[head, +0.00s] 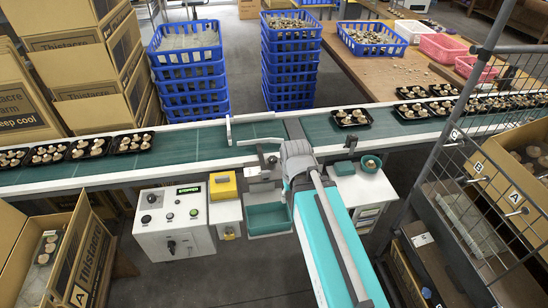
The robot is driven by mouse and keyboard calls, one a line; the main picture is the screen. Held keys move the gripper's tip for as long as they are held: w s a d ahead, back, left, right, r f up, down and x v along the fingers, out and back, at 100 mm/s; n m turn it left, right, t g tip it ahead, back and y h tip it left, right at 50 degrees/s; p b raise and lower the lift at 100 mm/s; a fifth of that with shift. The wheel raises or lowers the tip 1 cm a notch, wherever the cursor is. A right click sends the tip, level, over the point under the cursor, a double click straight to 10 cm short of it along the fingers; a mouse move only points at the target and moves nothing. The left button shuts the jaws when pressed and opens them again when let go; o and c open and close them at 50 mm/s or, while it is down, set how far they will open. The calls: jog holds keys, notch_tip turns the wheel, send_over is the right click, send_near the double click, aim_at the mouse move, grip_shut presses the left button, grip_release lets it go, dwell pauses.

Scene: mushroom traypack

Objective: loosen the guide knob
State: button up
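A pale guide rail (257,142) with an upright end piece lies across the green conveyor belt (190,142), left of my arm. A small grey bracket (264,172) stands at the belt's near edge below the rail. The guide knob is too small to make out for certain; it may be on this bracket or behind my wrist. My arm's grey wrist (297,160) is over the near edge of the conveyor, just right of the bracket. The gripper fingers are hidden by the wrist or too small to read, so their opening and any contact cannot be told.
A control box (172,222) with a lit display, a yellow box (222,186) and a green bin (268,218) stand left of my arm. Mushroom trays (352,117) sit on the belt. A wire rack (455,140) rises at right.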

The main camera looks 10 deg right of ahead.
jog(key=shift+o, duration=1.1)
jog(key=shift+w, duration=0.1)
jog(key=shift+o, duration=0.3)
jog(key=shift+w, duration=0.25)
notch_tip(320, 180, up, 3)
jog(key=m+p, duration=0.4)
jog(key=m, duration=1.5)
send_over(273, 158)
jog(key=shift+r, duration=0.2)
jog(key=shift+f+b, duration=0.15)
jog(key=shift+b, duration=0.3)
notch_tip(273, 158, down, 14)
jog(key=b, duration=1.3)
jog(key=shift+r, duration=0.25)
